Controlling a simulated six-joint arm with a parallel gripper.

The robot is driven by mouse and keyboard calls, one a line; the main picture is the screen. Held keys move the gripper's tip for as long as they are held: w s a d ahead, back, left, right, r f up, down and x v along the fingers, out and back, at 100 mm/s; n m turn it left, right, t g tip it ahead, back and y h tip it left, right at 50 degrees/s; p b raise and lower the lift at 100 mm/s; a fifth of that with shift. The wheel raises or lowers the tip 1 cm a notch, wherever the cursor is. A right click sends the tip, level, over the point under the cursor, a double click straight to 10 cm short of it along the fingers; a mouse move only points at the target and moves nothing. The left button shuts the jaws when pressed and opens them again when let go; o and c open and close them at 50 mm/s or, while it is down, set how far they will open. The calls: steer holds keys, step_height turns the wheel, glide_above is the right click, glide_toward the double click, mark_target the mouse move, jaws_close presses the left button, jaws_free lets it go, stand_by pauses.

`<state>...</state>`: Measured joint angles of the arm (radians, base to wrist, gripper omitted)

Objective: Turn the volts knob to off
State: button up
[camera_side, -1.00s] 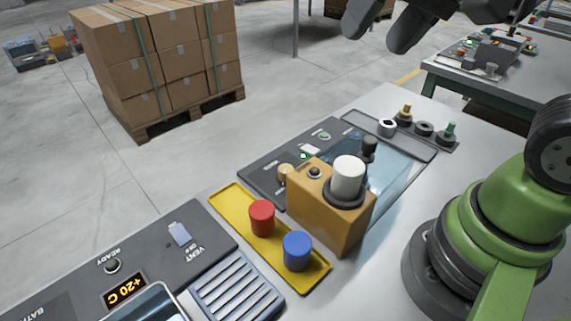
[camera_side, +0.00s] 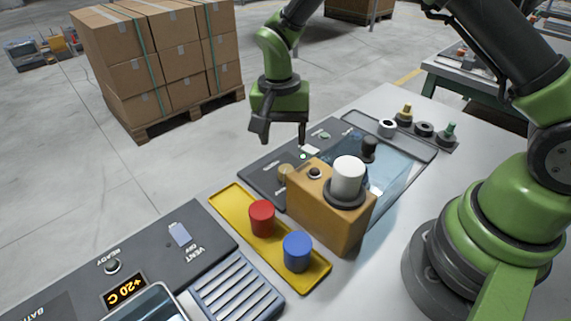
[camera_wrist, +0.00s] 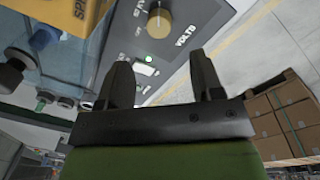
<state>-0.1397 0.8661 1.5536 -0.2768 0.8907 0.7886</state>
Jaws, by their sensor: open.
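The volts knob (camera_wrist: 159,20) is a round brass-coloured dial on a dark grey panel (camera_wrist: 135,40), with "VOLTS" printed beside it in the wrist view. In the side view the knob (camera_side: 284,172) is partly hidden behind the orange box. My gripper (camera_side: 282,136) points down above the panel, its two dark fingers spread wide and empty. In the wrist view my gripper (camera_wrist: 162,65) has its fingertips below the knob in the picture, apart from it. The knob's exact setting is too small to read.
An orange box (camera_side: 328,222) with a white cylinder (camera_side: 348,178) on top stands right next to the knob. A transparent blue cover (camera_side: 395,170) is behind it. A yellow tray (camera_side: 235,199) holds red (camera_side: 262,217) and blue (camera_side: 298,250) cylinders. A small green light (camera_wrist: 149,57) shows on the panel.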

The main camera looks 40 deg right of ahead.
mark_target(285, 168)
steer(key=f, duration=0.8)
steer(key=shift+s+d+f, duration=0.1)
steer(key=shift+s+d, duration=0.05)
steer(key=shift+s, duration=0.05)
